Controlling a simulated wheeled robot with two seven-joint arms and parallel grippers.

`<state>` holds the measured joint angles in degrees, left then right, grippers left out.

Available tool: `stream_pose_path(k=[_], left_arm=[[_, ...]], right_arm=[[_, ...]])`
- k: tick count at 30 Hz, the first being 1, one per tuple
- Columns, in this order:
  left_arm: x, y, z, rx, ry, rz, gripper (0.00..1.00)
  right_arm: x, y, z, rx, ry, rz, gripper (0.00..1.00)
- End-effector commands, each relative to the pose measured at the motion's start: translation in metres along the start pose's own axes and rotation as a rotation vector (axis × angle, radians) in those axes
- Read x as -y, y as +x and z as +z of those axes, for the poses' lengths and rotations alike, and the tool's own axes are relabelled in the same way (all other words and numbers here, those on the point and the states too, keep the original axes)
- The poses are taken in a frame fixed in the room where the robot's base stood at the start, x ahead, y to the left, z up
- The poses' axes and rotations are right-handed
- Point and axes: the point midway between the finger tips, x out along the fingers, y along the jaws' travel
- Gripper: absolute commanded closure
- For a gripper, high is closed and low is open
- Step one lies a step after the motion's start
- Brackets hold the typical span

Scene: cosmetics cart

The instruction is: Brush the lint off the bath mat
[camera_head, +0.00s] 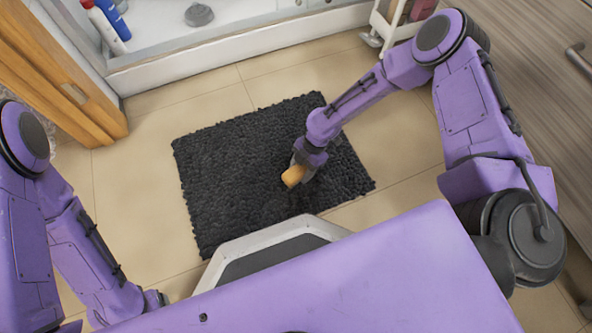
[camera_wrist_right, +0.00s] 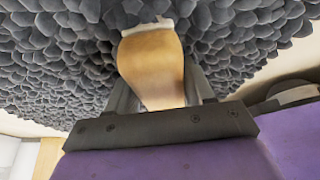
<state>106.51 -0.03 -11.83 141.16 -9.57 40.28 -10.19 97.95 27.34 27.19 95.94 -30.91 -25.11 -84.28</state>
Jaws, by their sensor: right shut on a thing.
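The bath mat (camera_head: 235,170) is dark grey and shaggy and lies on the tiled floor. It also fills the top of the right wrist view (camera_wrist_right: 60,60). My right gripper (camera_head: 301,167) is over the right half of the mat, shut on a brush with a wooden handle (camera_head: 293,176). In the right wrist view the brush (camera_wrist_right: 152,65) sits between the fingers, with a pale edge at its far end against or just over the mat. I cannot make out any lint. My left arm is at the left, and its gripper is not clearly visible.
A white shower tray edge (camera_head: 240,44) runs behind the mat, with bottles (camera_head: 107,22) and a grey drain cap (camera_head: 199,14) inside. A wooden frame (camera_head: 65,75) stands at the left. A white cart (camera_head: 392,25) and a wood-grain cabinet (camera_head: 545,90) are at the right.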

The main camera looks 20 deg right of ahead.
Motion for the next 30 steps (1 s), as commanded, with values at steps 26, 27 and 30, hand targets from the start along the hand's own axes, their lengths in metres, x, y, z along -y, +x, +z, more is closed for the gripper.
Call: stream_pose_path(k=[26,27,30], left_arm=[[-0.001,0.003,0.000,0.000,0.000,0.000,0.22],[-0.001,0.003,0.000,0.000,0.000,0.000,0.22],[0.000,0.001,0.000,0.000,0.000,0.000,0.22]], right_arm=[[0.022,-0.024,0.068,0.002,0.003,-0.001,0.89],[0.023,-0.025,0.070,0.002,0.002,-0.002,0.89],[0.024,-0.027,0.071,0.003,0.002,-0.003,0.89]])
